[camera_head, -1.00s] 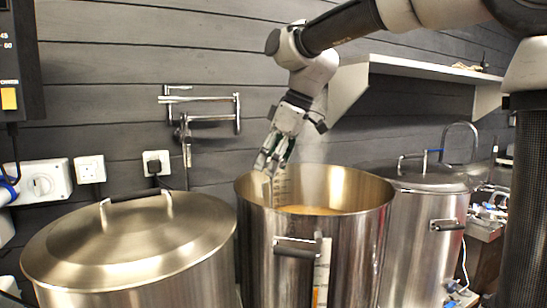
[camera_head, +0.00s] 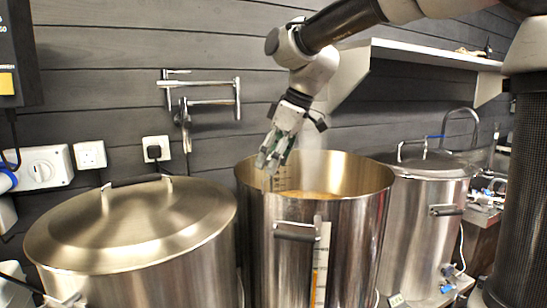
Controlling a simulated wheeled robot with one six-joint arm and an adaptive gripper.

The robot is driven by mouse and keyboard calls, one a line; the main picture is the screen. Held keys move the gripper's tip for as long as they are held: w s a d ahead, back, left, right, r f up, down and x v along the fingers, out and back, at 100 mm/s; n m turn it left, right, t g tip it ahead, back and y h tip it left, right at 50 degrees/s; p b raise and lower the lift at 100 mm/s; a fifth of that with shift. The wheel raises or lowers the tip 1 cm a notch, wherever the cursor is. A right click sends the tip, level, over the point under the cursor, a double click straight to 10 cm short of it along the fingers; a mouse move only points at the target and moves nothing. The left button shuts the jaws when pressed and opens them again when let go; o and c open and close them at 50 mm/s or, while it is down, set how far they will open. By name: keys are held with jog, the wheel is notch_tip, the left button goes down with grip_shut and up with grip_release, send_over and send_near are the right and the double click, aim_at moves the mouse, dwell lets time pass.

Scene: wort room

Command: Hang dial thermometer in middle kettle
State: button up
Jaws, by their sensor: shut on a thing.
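The middle kettle (camera_head: 345,240) is a tall, open steel pot with amber liquid (camera_head: 310,194) inside and a black-gripped handle on its front. My gripper (camera_head: 268,160) points down at the kettle's left inner side, with its fingertips at about rim height in the picture. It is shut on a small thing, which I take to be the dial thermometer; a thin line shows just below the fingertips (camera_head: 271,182). The dial face is hidden or too small to make out. I cannot tell whether the thermometer touches the rim.
A lidded kettle (camera_head: 130,230) stands close on the left and another lidded kettle (camera_head: 425,215) on the right. Pale steam rises from the middle kettle.

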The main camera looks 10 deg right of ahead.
jog(key=shift+f, duration=1.55)
jog(key=o, duration=1.2)
jog(key=shift+o, duration=0.3)
jog(key=shift+r, duration=5)
